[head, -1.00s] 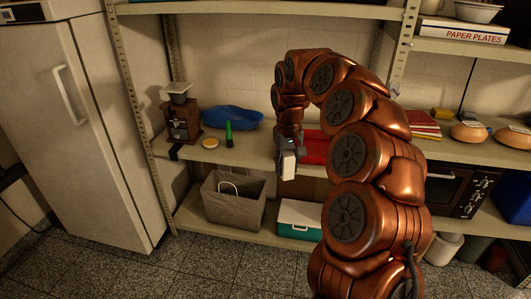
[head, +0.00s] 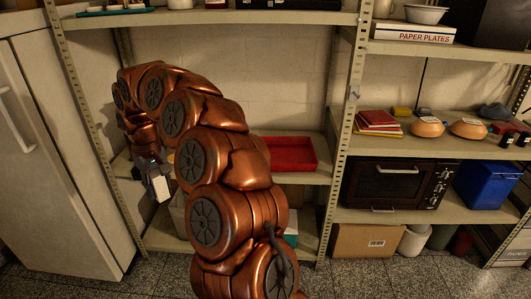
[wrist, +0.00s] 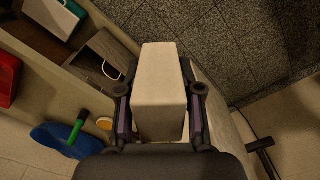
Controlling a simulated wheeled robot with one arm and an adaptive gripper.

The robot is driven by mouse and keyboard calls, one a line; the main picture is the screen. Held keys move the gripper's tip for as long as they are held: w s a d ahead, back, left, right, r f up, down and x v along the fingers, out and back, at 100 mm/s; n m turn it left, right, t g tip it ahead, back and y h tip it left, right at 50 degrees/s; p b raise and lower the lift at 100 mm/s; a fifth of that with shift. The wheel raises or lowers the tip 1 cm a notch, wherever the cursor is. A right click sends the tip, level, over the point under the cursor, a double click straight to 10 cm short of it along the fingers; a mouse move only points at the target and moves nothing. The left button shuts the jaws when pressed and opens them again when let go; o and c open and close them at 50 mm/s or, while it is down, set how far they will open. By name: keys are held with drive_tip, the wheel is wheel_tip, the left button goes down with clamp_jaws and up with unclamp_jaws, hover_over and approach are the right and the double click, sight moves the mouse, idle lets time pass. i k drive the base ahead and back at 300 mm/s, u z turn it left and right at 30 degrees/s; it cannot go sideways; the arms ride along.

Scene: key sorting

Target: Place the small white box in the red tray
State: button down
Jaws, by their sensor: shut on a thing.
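The small white box (wrist: 160,85) is between the two fingers of my gripper (wrist: 160,100) in the wrist view, with a finger against each side. In the head view my gripper (head: 150,172) is at the left, in front of the shelf, with the white box (head: 161,188) hanging below its fingers. The red tray (head: 291,153) lies on the middle shelf to the right of my arm; its left part is hidden behind my arm. The tray's edge also shows at the left of the wrist view (wrist: 6,75). The inside I see looks empty.
In the wrist view, a blue object (wrist: 62,142), a green-handled item (wrist: 78,128) and a grey bin (wrist: 108,62) are near my gripper. A fridge (head: 50,160) stands at the left. A shelf post (head: 349,120) rises right of the tray.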

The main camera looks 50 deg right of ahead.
sight(294, 157)
drive_tip(key=i, duration=0.8)
drive_tip(key=z, duration=1.45)
drive_tip(key=i, duration=0.5)
drive_tip(key=z, duration=0.05)
